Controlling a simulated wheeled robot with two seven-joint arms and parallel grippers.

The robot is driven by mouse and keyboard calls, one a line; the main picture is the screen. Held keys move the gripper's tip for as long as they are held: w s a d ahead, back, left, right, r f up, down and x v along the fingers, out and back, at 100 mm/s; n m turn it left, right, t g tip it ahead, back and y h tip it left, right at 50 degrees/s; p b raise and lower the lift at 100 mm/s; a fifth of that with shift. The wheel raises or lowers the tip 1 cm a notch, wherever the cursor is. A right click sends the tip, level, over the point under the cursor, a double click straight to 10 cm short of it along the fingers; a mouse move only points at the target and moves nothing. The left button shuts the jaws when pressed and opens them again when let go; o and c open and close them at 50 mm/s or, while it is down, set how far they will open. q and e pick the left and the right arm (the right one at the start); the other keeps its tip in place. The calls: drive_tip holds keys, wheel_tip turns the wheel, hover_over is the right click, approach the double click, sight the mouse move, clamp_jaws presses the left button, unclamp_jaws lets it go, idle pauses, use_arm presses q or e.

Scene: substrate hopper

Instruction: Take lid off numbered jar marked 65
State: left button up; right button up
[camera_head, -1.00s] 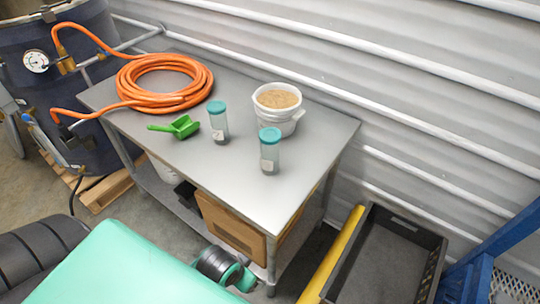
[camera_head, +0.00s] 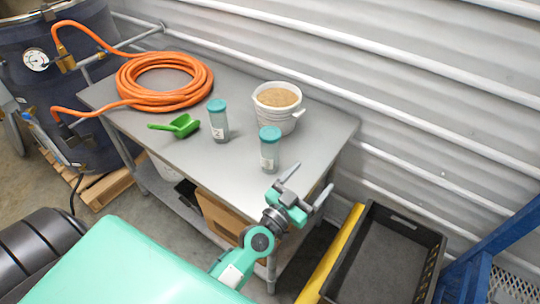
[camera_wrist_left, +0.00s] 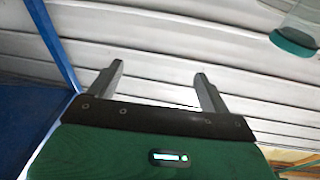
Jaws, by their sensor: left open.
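Two clear jars with teal lids and small pale labels stand upright on the metal table: one nearer the front (camera_head: 269,152) and one farther left (camera_head: 219,122). Both lids are on. The label numbers are too small to read, so I cannot tell which is 65. My left gripper (camera_head: 308,184) is open and empty, near the table's right front edge, to the right of the nearer jar and apart from it. In the left wrist view the open fingers (camera_wrist_left: 160,88) have nothing between them. A jar with a teal lid (camera_wrist_left: 293,42) is cut off at the top right there.
A white bucket of grainy material (camera_head: 277,112) stands behind the nearer jar. A green scoop (camera_head: 183,125) and a coiled orange hose (camera_head: 165,97) lie on the left of the table (camera_head: 235,165). A black crate (camera_head: 385,262) is at right. The corrugated wall stands behind.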

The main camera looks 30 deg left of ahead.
use_arm(q)
drive_tip(key=w+a+n+t+y, duration=0.1)
drive_tip(key=w+a+n+y, duration=0.2)
drive_tip(key=a+n+y, duration=0.4)
drive_tip(key=n+g+y, duration=0.3)
drive_tip(key=g+y, duration=0.3)
drive_tip(key=y, duration=0.2)
approach(271, 148)
drive_tip(key=w, duration=0.1)
drive_tip(key=p+x, duration=0.1)
drive_tip(key=x, duration=0.3)
drive_tip(key=p+x, duration=0.1)
drive_tip(key=x, duration=0.4)
drive_tip(key=shift+a, duration=0.4)
drive_tip(key=x, duration=0.3)
drive_tip(key=p+x, duration=0.1)
drive_tip(key=shift+w+a+f, duration=0.2)
drive_tip(key=shift+w+f, duration=0.1)
drive_tip(key=shift+w, duration=0.05)
drive_tip(key=shift+s, duration=0.1)
drive_tip(key=shift+c, duration=0.7)
drive_tip(key=c, duration=1.4)
drive_tip(key=shift+o, duration=0.2)
drive_tip(key=shift+r, duration=0.1)
